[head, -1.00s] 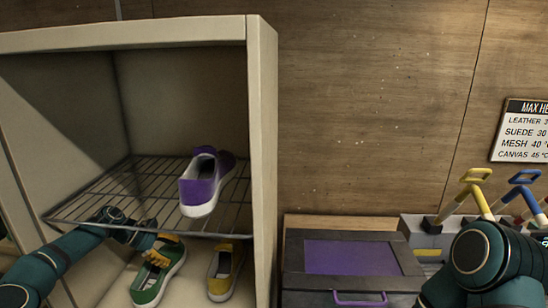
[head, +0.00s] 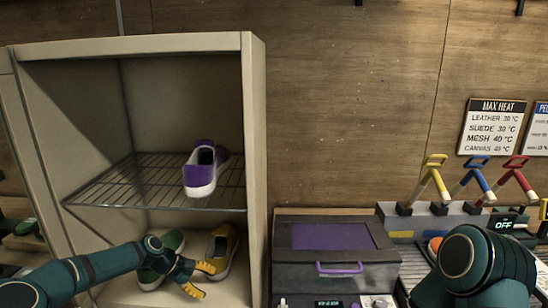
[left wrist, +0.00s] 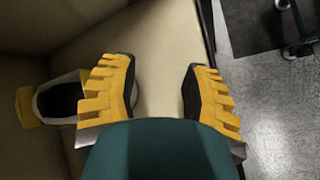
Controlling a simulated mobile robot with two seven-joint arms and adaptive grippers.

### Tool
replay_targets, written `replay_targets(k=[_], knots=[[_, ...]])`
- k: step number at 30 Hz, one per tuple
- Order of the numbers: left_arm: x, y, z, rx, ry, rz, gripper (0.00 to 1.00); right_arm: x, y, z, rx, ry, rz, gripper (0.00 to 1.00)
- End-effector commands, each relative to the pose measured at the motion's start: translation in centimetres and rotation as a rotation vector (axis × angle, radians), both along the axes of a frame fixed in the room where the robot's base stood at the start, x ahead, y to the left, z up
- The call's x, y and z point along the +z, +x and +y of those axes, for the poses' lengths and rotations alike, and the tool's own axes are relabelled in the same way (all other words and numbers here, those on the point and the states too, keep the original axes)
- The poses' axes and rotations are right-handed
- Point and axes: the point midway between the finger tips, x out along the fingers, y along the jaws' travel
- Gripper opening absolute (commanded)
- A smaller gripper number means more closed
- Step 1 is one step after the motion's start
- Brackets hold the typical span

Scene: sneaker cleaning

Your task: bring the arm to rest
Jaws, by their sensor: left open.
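My left gripper (head: 205,280) is open and empty at the lower compartment of the beige cabinet. In the head view it overlaps the space just below the yellow shoe (head: 226,248); I cannot tell whether they touch. In the left wrist view the gripper (left wrist: 160,88) has its yellow fingers spread wide with only bare surface between them. A green shoe (head: 172,243) stands partly hidden behind my left arm. My right arm shows at the lower right, but its gripper is out of view.
The cabinet (head: 255,150) has a wire shelf (head: 125,185) above my left arm, holding a purple shoe (head: 201,170). Right of the cabinet stand a dark box with a purple lid panel (head: 330,236) and a rack of coloured-handled tools (head: 440,215).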

Motion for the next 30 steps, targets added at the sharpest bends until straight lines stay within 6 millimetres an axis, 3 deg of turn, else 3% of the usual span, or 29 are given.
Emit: replay_targets(k=[1, 6, 12, 16, 21, 25, 30], knots=[[-1.3, -1.1, -2.5, -0.053, 0.023, -0.025, 0.47, -0.1, -0.1, 0.0, 0.002, 0.000, 0.002, 1.00], [-5.9, -5.7, -8.8, -0.205, 0.101, -0.129, 0.47, -0.3, -0.2, 0.0, 0.003, 0.001, 0.004, 1.00], [-11.0, -13.6, -12.9, -0.373, 0.212, -0.237, 0.47, -0.7, -0.3, 0.1, 0.004, 0.002, 0.006, 1.00], [-13.5, -19.8, -13.5, -0.483, 0.305, -0.307, 0.47, -0.9, -0.4, 0.1, 0.006, 0.002, 0.008, 1.00], [-14.9, -26.7, -12.2, -0.601, 0.428, -0.378, 0.47, -1.1, -0.4, 0.1, 0.007, 0.002, 0.010, 1.00], [-15.0, -29.8, -11.0, -0.657, 0.494, -0.410, 0.47, -1.2, -0.5, 0.1, 0.008, 0.002, 0.011, 1.00], [-14.9, -31.1, -10.4, -0.682, 0.528, -0.425, 0.47, -1.2, -0.5, 0.1, 0.008, 0.002, 0.011, 1.00]])
